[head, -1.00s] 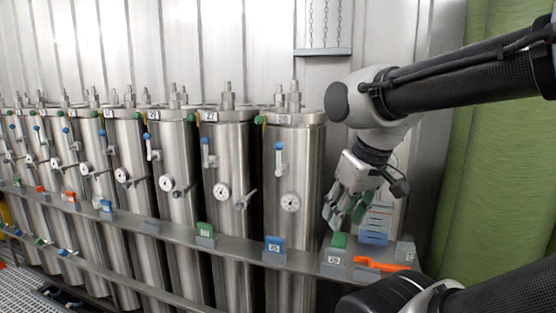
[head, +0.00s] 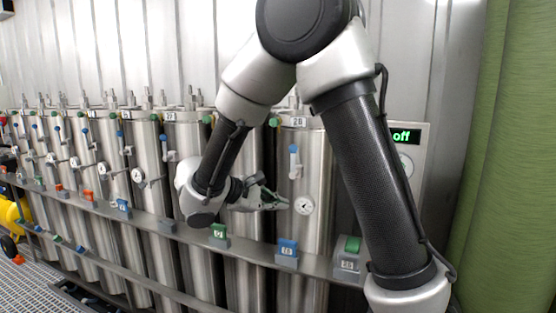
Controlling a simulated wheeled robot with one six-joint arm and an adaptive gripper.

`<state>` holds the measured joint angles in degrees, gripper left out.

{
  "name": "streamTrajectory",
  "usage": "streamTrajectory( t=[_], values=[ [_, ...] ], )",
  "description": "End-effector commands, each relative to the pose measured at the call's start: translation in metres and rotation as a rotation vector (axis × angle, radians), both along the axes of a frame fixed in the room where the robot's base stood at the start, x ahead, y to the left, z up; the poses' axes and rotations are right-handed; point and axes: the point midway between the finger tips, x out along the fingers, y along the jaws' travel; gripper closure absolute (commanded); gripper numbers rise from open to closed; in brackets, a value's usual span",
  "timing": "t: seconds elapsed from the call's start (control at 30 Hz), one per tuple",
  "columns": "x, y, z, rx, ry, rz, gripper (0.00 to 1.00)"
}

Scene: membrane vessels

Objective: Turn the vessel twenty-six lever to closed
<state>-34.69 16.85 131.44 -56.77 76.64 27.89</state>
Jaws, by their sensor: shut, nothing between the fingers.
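My gripper (head: 278,202) is shut and empty, its fingers pointing right, close to the gauge (head: 303,205) on the rightmost steel vessel (head: 318,175). That vessel's plate seems to read 28. Its upright lever (head: 294,160) has a blue handle. The vessel beside it (head: 243,272) is largely covered by my arm, and its lever is hidden. The third vessel from the right (head: 190,265) seems to be twenty-six by order, though its small plate (head: 170,116) is hard to read. Its upper blue-handled lever (head: 168,148) hangs upright. My wrist hides part of its front.
A grey rail (head: 262,252) with green and blue number tags runs before the vessels. A panel (head: 405,137) at right shows "off". A box (head: 348,258) with a green block stands at the rail's right end. More vessels line the left; a green curtain (head: 500,170) hangs right.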

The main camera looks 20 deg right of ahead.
Motion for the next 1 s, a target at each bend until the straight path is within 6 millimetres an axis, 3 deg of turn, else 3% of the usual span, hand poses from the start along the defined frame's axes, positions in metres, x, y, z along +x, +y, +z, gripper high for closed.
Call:
streamTrajectory(
  t=[0.1,0.2,0.3,0.37,0.57,1.0],
  values=[
    [0.051,0.032,0.021,-0.173,-0.199,0.112,1.00],
    [0.079,0.050,0.059,-0.239,-0.416,0.167,1.00],
    [0.090,0.062,0.088,-0.264,-0.597,0.197,1.00],
    [0.089,0.063,0.093,-0.264,-0.653,0.188,1.00],
    [0.095,0.050,0.094,-0.248,-0.693,0.167,1.00],
    [0.140,-0.028,0.093,-0.248,-0.689,0.165,1.00]
  ],
)
